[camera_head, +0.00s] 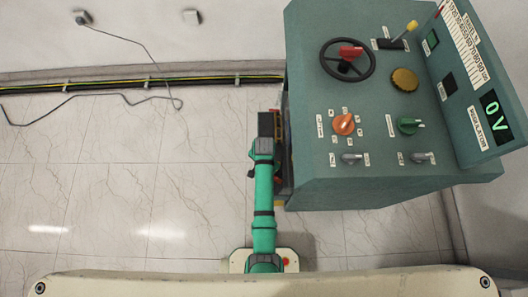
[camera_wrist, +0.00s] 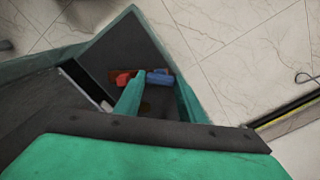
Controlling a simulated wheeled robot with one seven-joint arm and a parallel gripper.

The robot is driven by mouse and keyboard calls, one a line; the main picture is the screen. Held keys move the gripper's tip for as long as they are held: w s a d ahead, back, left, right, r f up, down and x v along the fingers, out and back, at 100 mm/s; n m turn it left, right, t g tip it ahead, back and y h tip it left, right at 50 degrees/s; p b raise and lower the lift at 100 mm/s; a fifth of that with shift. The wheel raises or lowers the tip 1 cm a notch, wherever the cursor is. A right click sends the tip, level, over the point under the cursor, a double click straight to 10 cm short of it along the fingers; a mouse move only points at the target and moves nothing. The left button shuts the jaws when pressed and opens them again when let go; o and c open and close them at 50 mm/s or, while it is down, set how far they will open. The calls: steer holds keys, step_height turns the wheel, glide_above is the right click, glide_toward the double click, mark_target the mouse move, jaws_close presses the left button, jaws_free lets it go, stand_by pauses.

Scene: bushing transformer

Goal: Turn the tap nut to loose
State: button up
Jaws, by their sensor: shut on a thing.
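In the wrist view, a small blue cylindrical piece (camera_wrist: 160,77), which looks like the tap nut, lies inside the dark recess of the cabinet. A red piece (camera_wrist: 124,79) sits just left of it. My gripper (camera_wrist: 160,74) reaches into the recess with its green fingers on either side of the blue piece and is shut on it. The exact contact is small and partly hidden by the fingers. In the head view my gripper is at the cabinet's left side, and the nut is hidden there.
The recess's teal walls (camera_wrist: 193,98) are close to my fingers.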

steer(key=o, duration=1)
steer(key=shift+o, duration=0.2)
steer(key=shift+r, duration=0.15)
step_height(320, 180, up, 11)
steer(key=shift+f, duration=0.2)
steer(key=shift+c, duration=0.3)
